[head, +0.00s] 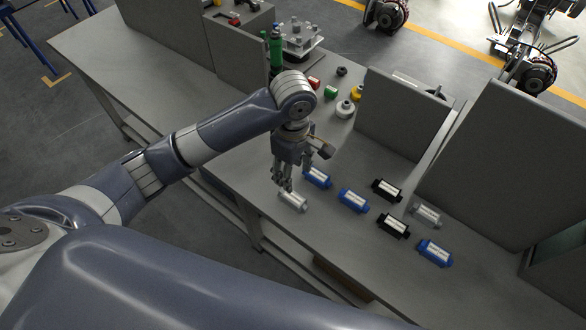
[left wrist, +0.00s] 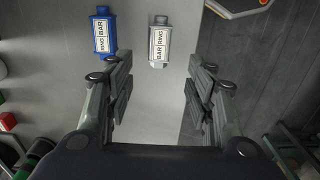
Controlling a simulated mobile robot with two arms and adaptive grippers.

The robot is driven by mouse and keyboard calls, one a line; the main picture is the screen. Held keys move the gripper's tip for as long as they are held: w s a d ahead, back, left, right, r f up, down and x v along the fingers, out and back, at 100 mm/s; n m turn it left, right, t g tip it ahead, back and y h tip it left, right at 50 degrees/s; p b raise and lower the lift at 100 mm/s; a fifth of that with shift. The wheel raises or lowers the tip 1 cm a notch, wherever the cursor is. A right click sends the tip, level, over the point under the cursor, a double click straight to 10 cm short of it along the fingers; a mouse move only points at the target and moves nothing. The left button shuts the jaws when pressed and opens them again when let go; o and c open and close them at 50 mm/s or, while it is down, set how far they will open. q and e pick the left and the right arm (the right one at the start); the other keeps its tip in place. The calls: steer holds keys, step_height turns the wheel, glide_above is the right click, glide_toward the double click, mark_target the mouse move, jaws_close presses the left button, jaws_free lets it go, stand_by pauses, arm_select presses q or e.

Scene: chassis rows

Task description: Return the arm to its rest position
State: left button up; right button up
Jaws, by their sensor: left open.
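My left gripper (head: 297,179) hangs from my left arm (head: 215,132), which reaches from the left across the workbench in the head view. Its fingers point down above the bench's near edge, close to a silver labelled bar (head: 294,201). In the left wrist view the gripper (left wrist: 158,88) is open with nothing between its fingers. The silver bar (left wrist: 159,44) lies ahead of the fingers, with a blue labelled bar (left wrist: 104,34) to its left. Whether the fingertips touch the silver bar in the head view is unclear. My right gripper is not in view.
More blue (head: 353,200), black (head: 388,189) and silver (head: 427,214) bars lie on the workbench (head: 240,165) to the right. Grey panels (head: 403,112) stand behind them. A green bottle-like item (head: 275,50) and small coloured parts (head: 331,92) stand behind the arm. The bench's left part is clear.

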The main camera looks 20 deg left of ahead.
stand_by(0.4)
arm_select(q)
steer(key=s+d+f+m+t+h, duration=0.25)
steer(key=s+d+f+m, duration=0.25)
steer(key=s+m, duration=0.35)
steer(key=s+a+m+t+y, duration=0.1)
steer(key=s+a+m+y, duration=0.1)
steer(key=s+a+m, duration=0.7)
steer(key=s+a+f+n+g+b, duration=0.1)
steer(key=a+f, duration=0.1)
steer(key=f, duration=1.3)
steer(key=s+a+f+b, duration=0.1)
steer(key=s+f, duration=0.1)
steer(key=f, duration=1.2)
steer(key=s+a+f+g+b, duration=0.1)
steer(key=s+a+f+b, duration=0.1)
steer(key=s+f, duration=1.4)
step_height(320, 180, down, 2)
steer(key=shift+s+a+f, duration=0.15)
steer(key=shift+s+a, duration=0.25)
steer(key=shift+a, duration=0.2)
